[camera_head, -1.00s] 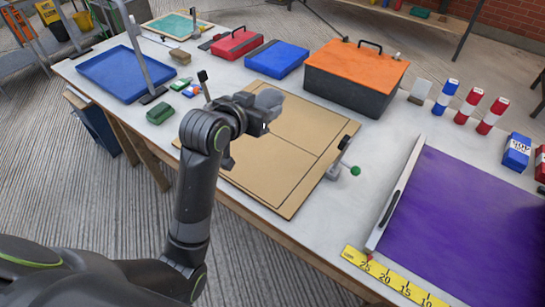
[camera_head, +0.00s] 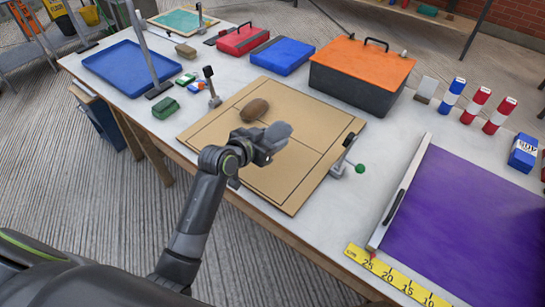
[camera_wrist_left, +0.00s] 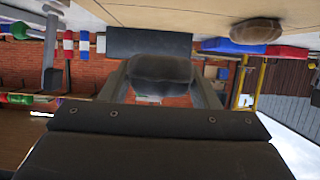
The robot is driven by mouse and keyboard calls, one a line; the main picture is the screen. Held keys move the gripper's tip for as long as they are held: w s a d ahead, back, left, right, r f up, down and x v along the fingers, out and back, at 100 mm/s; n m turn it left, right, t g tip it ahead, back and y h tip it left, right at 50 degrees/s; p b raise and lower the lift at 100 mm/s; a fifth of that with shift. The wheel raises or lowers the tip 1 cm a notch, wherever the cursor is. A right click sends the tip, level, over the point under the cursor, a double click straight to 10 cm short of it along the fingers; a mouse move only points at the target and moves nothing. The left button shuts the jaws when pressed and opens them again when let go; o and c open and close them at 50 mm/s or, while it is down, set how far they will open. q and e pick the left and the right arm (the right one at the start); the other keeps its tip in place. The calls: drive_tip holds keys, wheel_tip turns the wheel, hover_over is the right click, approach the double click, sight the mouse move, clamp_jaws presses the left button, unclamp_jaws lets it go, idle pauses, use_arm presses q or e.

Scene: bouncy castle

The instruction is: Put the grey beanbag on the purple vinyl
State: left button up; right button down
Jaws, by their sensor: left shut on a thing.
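My left gripper (camera_head: 262,146) is over the tan board (camera_head: 284,190) and is shut on the grey beanbag (camera_head: 277,132). The beanbag also shows between the fingers in the left wrist view (camera_wrist_left: 160,72). The purple vinyl (camera_head: 470,225) lies flat on the table at the right, apart from the gripper and beanbag. My right gripper is not in view.
A brown beanbag (camera_head: 255,110) rests on the board. Clamps with upright handles (camera_head: 346,157) stand at the board's edges. A toolbox with an orange lid (camera_head: 360,72) is behind. A yellow ruler (camera_head: 390,278) lies along the vinyl's near edge.

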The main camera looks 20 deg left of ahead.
use_arm(q)
drive_tip(key=shift+f, duration=3.6)
drive_tip(key=shift+f, duration=0.1)
drive_tip(key=shift+f, duration=0.15)
drive_tip(key=o, duration=1.4)
drive_tip(key=shift+b, duration=0.4)
